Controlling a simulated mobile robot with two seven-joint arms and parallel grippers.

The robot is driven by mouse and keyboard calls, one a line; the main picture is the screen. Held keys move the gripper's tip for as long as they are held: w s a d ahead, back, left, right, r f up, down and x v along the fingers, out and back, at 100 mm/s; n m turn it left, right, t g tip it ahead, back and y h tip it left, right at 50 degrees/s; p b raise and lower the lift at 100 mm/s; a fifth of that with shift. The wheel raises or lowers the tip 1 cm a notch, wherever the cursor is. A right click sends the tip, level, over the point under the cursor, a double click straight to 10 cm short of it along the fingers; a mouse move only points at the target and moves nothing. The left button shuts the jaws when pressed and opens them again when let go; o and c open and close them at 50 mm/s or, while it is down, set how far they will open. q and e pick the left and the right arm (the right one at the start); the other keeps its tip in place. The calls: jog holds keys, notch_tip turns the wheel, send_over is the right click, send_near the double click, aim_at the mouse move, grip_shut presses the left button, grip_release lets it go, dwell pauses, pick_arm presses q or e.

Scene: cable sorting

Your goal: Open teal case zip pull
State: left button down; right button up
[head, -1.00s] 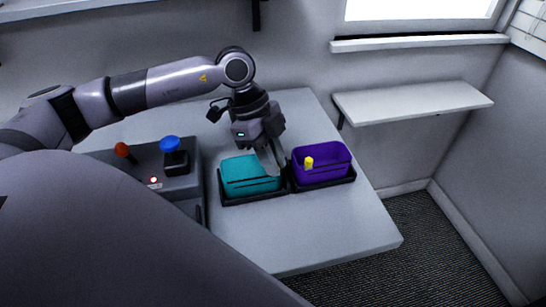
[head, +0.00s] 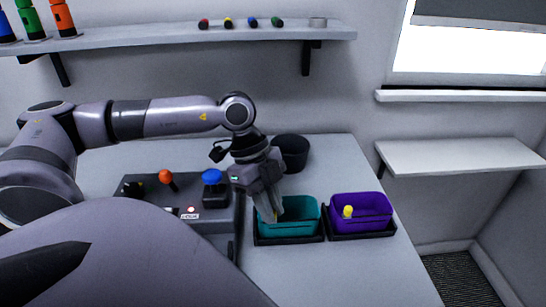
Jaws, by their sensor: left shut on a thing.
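The teal case (head: 303,228) sits in a dark tray on the table, left of the purple case. It looks open at the top, with its inner walls showing. My left gripper (head: 272,214) points down at the left end of the teal case, its fingertips at the rim. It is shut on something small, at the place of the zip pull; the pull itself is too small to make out. My right gripper is not in view.
The purple case (head: 370,222) stands open to the right with a yellow piece (head: 348,212) in it. A control box (head: 140,205) with an orange lever and blue knob is left. A dark round bin (head: 290,150) stands behind. The table front is clear.

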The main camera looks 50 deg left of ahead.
pick_arm(q)
jog(key=c, duration=1.1)
grip_release()
jog(key=v, duration=0.7)
